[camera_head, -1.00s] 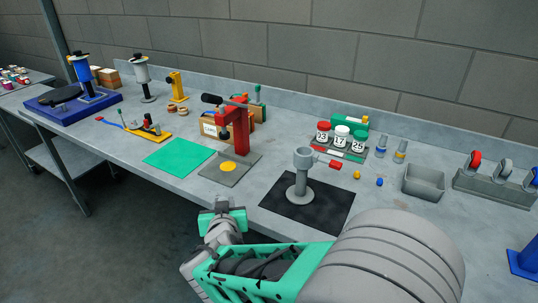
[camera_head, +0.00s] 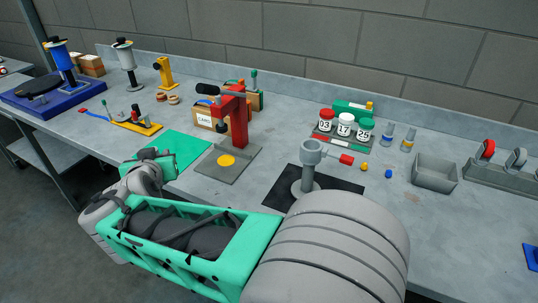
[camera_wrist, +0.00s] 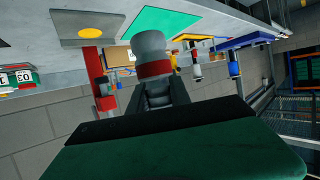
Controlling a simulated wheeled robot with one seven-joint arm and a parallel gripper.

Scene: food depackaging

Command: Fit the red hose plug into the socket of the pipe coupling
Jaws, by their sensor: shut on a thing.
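The grey pipe coupling (camera_head: 311,150) stands upright on a post, on a black mat (camera_head: 345,195) in the middle of the bench. My gripper (camera_wrist: 158,88) is shut on a plug with a grey cylindrical body and a red band (camera_wrist: 154,69), seen in the wrist view. In the head view my gripper (camera_head: 152,165) is over the bench's front edge by the green mat, left of and apart from the coupling. The held plug cannot be made out there.
A red press (camera_head: 240,125) on a grey plate stands between my gripper and the coupling. Lidded jars (camera_head: 344,127) and a grey bin (camera_head: 434,174) lie behind and right. The green mat (camera_head: 185,150) is bare.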

